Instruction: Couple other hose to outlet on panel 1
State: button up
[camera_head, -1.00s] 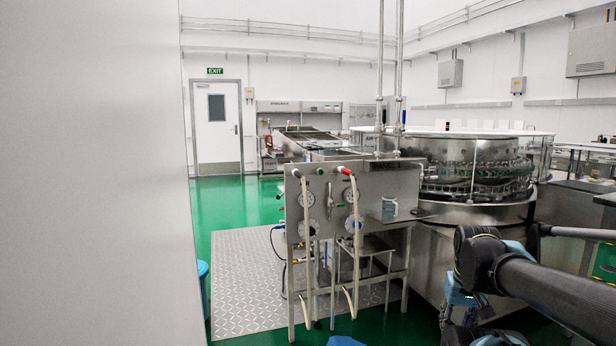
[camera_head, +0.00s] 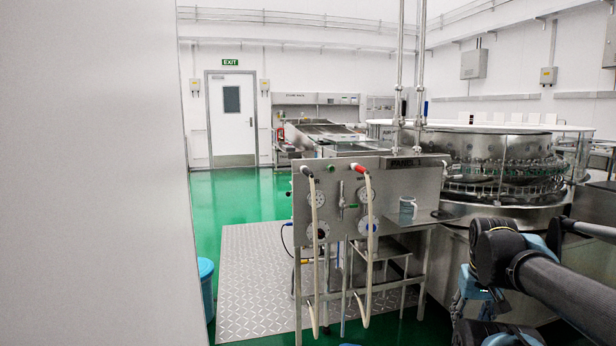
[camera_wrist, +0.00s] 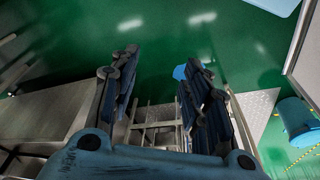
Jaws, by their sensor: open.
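The steel panel (camera_head: 390,185) stands on a frame ahead of me, with "PANEL" lettering partly legible on its top edge. I cannot tell which fitting is the outlet. My gripper (camera_wrist: 157,75) is open and empty in the wrist view, pointing down over the floor, with no hose between its fingers.
A round washer (camera_head: 500,165) stands right of the panel, near my arm. A pale wall (camera_head: 90,170) fills the left side. A blue bin (camera_head: 206,285) stands left of the tread plate (camera_head: 250,265). Green floor is clear toward the door.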

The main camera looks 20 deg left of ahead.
jog(key=w+a+r+n+t+h, duration=0.1)
jog(key=w+r+n+t, duration=0.1)
jog(key=w+r, duration=0.45)
jog(key=w+a+r+n+t+h, duration=0.1)
jog(key=w+r+n+t, duration=0.15)
jog(key=w, duration=0.75)
jog(key=w+a+r+n+t+h, duration=0.1)
jog(key=w+a+r+n+t, duration=0.15)
jog(key=w+r, duration=0.4)
jog(key=w+a+r+n+t+y, duration=0.1)
jog(key=w+a+r+n+t, duration=0.15)
jog(key=w+a, duration=0.4)
jog(key=w+a+r+n+t+y, duration=0.1)
jog(key=w+a+r+n+t, duration=0.15)
jog(key=w+a, duration=0.4)
jog(key=n+y, duration=1.1)
jog(key=n, duration=0.1)
send_near(310, 175)
jog(key=x, duration=0.2)
jog(key=shift+a+f+t, duration=0.15)
jog(key=shift+f+t, duration=0.05)
jog(key=shift+t, duration=0.2)
jog(key=shift+h, duration=0.3)
jog(key=shift+x, duration=4.45)
jog(key=shift+r, duration=0.15)
